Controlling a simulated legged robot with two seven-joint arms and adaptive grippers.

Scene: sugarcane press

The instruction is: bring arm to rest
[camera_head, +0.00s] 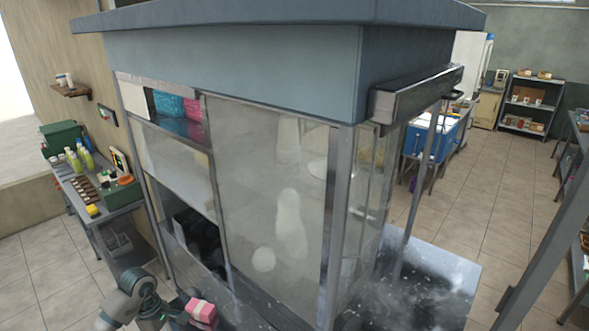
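My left arm comes in at the bottom left, a grey jointed arm. My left gripper (181,309) is dark and small at the bottom edge, close to the front of the booth. A pink and pale block-like item (203,312) shows right at the gripper's end. I cannot tell whether the fingers are closed on it or it lies behind them. My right gripper is not in view. The large booth (262,190), with cloudy panels and a blue-grey roof, fills the middle.
A side table (118,196) with bottles and a green box stands at the left wall. A dark open bay (199,238) is low in the booth's front. A metal post (548,250) slants at the right. Tiled floor is clear at the right and far left.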

